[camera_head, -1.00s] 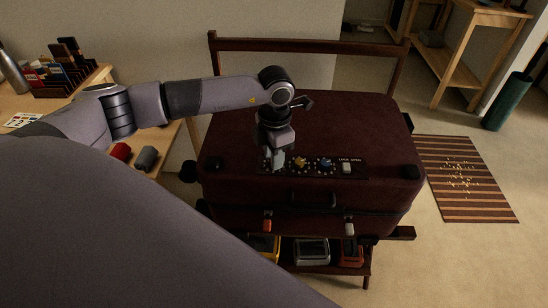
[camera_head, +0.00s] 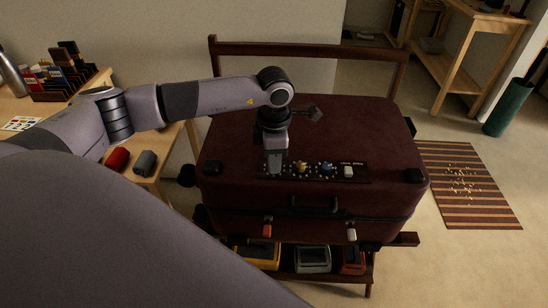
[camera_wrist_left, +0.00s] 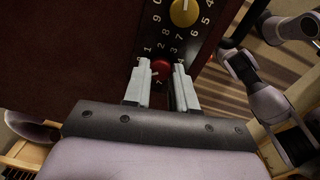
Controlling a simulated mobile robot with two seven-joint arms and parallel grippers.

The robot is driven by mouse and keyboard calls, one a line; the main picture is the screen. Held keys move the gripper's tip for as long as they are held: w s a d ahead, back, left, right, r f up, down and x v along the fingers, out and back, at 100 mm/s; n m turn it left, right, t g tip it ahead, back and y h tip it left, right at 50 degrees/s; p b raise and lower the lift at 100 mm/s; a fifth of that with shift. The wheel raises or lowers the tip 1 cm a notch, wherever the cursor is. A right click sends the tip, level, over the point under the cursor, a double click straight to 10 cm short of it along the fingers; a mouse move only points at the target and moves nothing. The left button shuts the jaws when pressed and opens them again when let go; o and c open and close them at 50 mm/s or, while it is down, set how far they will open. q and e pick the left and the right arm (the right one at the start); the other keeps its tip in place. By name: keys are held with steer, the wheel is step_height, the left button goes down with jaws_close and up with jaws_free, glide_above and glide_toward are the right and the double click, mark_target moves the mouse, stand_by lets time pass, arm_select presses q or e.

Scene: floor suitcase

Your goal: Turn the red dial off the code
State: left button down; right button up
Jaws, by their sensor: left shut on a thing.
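The red dial (camera_wrist_left: 161,69) sits on the black numbered panel and shows in the left wrist view between my left gripper's fingertips. My left gripper (camera_wrist_left: 160,80) is shut on the red dial, one finger on each side of it. In the head view the same gripper (camera_head: 274,168) comes down from above onto the left end of the panel (camera_head: 316,171) on the dark red suitcase (camera_head: 320,125), and it hides the red dial there. A yellow dial (camera_head: 301,167) and a blue dial (camera_head: 326,168) stand to the right of it. My right gripper is not in view.
A white button (camera_head: 348,172) is at the panel's right end. The suitcase's handle (camera_head: 315,204) and an orange latch (camera_head: 267,231) are on its front. A wooden table (camera_head: 150,168) with red and grey cylinders stands at left. A striped rug (camera_head: 465,185) lies at right.

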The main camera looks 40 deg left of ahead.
arm_select(q)
steer(key=c, duration=0.9)
jaws_free()
steer(key=shift+s+r, duration=0.1)
steer(key=shift+r, duration=3.55)
steer(key=shift+d, duration=0.1)
